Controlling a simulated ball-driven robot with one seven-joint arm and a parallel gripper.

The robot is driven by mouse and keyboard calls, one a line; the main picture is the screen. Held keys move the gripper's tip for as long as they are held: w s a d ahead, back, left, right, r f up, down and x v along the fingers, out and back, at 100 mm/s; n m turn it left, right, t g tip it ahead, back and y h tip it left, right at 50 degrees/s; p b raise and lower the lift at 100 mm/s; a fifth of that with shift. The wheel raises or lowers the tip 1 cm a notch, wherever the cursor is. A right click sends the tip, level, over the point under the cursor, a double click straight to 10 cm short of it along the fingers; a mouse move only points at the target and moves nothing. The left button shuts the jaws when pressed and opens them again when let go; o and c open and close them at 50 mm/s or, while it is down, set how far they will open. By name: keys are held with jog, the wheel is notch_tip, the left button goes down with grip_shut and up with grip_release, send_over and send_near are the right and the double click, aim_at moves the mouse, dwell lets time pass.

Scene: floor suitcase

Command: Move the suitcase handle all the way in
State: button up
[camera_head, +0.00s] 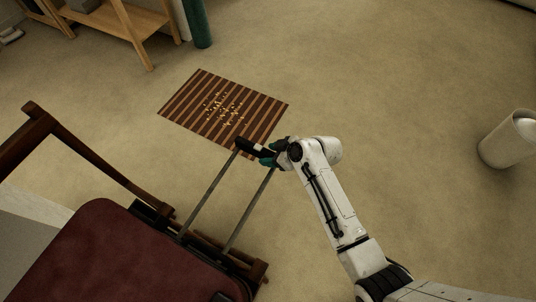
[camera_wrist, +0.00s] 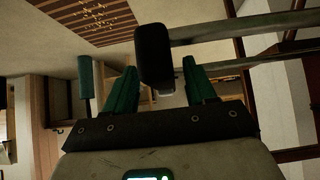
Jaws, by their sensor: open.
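The suitcase handle has a black grip (camera_head: 257,148) on two grey metal rods (camera_head: 208,204), which stand well out from the lower left. The rods start beside a dark red, round-cornered body (camera_head: 95,250), cut off by the frame; I cannot tell clearly whether this is the suitcase or a seat. My gripper (camera_head: 268,155) is at the grip's right end. In the wrist view, the green fingers of my gripper (camera_wrist: 160,68) are open, with the black grip (camera_wrist: 153,55) in line with the gap between them. Contact cannot be told.
A wooden chair-like frame (camera_head: 40,122) surrounds the dark red body. A striped brown mat (camera_head: 205,108) lies beyond the grip. A wooden shelf (camera_head: 120,25) and a green cylinder (camera_head: 197,22) stand at the back. A white bin (camera_head: 510,140) stands right. The carpet between is clear.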

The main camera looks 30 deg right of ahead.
jog(key=shift+x, duration=0.9)
grip_shut()
jog(key=shift+s, duration=0.1)
